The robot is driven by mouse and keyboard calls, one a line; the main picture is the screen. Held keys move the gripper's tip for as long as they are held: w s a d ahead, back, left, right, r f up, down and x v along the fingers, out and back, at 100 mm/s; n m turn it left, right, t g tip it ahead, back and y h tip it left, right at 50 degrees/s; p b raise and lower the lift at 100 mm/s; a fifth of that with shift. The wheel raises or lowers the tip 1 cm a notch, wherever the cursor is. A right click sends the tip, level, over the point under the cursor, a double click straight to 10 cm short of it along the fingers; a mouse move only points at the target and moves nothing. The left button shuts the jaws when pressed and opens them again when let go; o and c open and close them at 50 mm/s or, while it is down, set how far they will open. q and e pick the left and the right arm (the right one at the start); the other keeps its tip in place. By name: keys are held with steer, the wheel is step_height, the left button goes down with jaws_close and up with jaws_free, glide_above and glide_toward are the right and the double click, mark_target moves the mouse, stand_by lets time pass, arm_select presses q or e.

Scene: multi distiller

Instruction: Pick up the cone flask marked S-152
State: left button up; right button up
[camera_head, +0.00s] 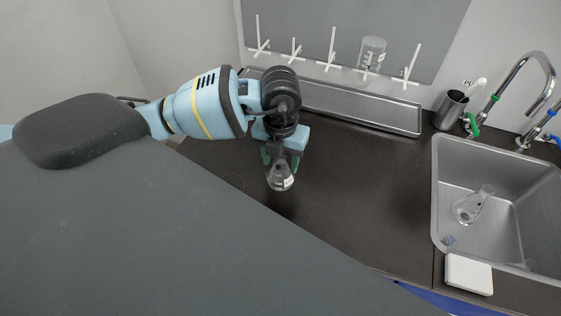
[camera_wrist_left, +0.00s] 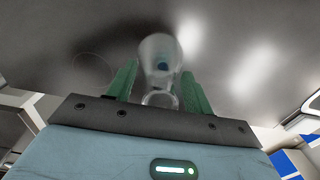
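A clear glass cone flask (camera_head: 280,179) with a small white label stands on the dark counter, just below and in front of my left gripper (camera_head: 280,160). The label is too small to read for certain. In the left wrist view, the flask (camera_wrist_left: 160,58) appears between the two green fingers of the left gripper (camera_wrist_left: 159,70), its round mouth towards the camera. The fingers stand apart on either side of the neck, with slim gaps showing, so the gripper looks open. My right gripper is not in view.
A drying rack (camera_head: 331,60) with white pegs holds an upturned glass vessel (camera_head: 372,52) at the back. The sink (camera_head: 489,225) at the right holds another glass flask (camera_head: 473,206). A dark cup (camera_head: 450,110) stands by the taps. The middle of the counter (camera_head: 355,195) is clear.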

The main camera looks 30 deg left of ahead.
arm_select(q)
steer(key=c, duration=0.7)
steer(key=shift+r, duration=0.15)
steer(key=shift+r, duration=0.6)
steer(key=s+d+r, duration=0.1)
steer(key=d, duration=0.4)
steer(key=s+d+r, duration=0.1)
steer(key=d, duration=0.4)
steer(key=s+d+r+b, duration=0.1)
steer(key=d, duration=0.4)
steer(key=shift+s+d+r, duration=0.25)
steer(key=shift+s+d, duration=0.05)
steer(key=shift+d, duration=0.05)
